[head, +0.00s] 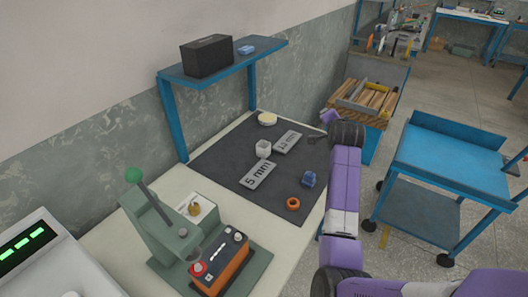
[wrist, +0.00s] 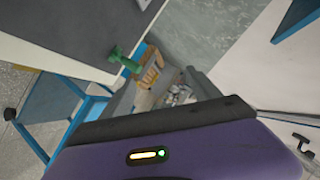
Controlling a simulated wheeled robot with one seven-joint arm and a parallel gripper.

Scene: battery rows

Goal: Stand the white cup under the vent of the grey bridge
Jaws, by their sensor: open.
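A small white cup (head: 263,149) stands on the dark mat (head: 215,153), between two grey plates. One plate (head: 259,175) is marked "5 mm"; the other plate (head: 288,142) seems to read "15 mm". I cannot single out a grey bridge with a vent for sure. A grey-green stand with a lever (head: 150,215) is at the lower left, by an orange and black battery (head: 221,262). My gripper (head: 319,128) is open and appears empty, above the mat's right edge, to the right of the cup and apart from it. The wrist view does not show the cup.
A blue shelf (head: 262,58) carries a black box (head: 207,56) over the mat's back. A blue item (head: 308,179), an orange ring (head: 293,204) and a pale yellow round item (head: 267,118) lie on the mat. A blue cart (head: 452,160) stands right of my arm.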

